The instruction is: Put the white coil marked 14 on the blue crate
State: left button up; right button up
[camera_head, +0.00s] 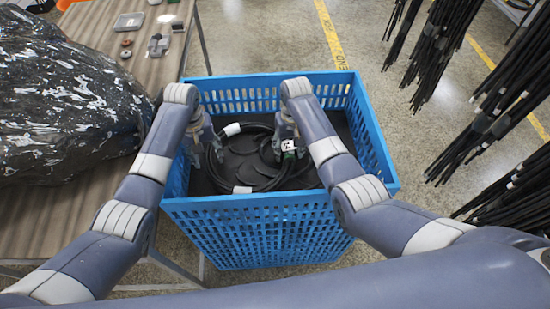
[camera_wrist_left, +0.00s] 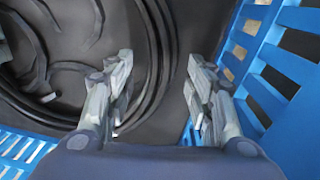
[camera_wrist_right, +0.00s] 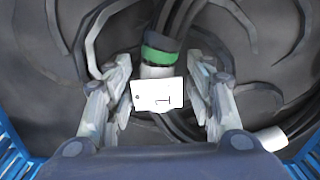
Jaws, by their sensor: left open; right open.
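The blue crate (camera_head: 255,205) stands in front of me with black coiled hose (camera_head: 262,184) inside it. A white tag (camera_wrist_right: 157,94) sits beside a green band (camera_wrist_right: 159,55) on the hose; its mark is only partly readable. The tag also shows in the head view (camera_head: 288,145). My right gripper (camera_wrist_right: 166,92) is open, with its fingers on either side of the tagged part. My left gripper (camera_wrist_left: 160,88) is open inside the crate, near its left wall, with hose curves beside its fingers. I see no coil that is white all over; the hose has white bands (camera_head: 232,129).
A wooden table (camera_head: 75,220) with a dark, shiny wrapped bundle (camera_head: 60,95) stands at the left. Bunches of black hoses (camera_head: 440,50) hang at the right. Concrete floor with a yellow line (camera_head: 328,35) lies behind the crate.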

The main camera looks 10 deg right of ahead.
jog(key=shift+r, duration=0.1)
pick_arm(q)
notch_tip(320, 180, up, 10)
jog(key=shift+a+f, duration=0.15)
jog(key=shift+f, duration=0.05)
pick_arm(e)
notch_tip(320, 180, up, 12)
jog(key=shift+d, duration=0.25)
dwell(0.4)
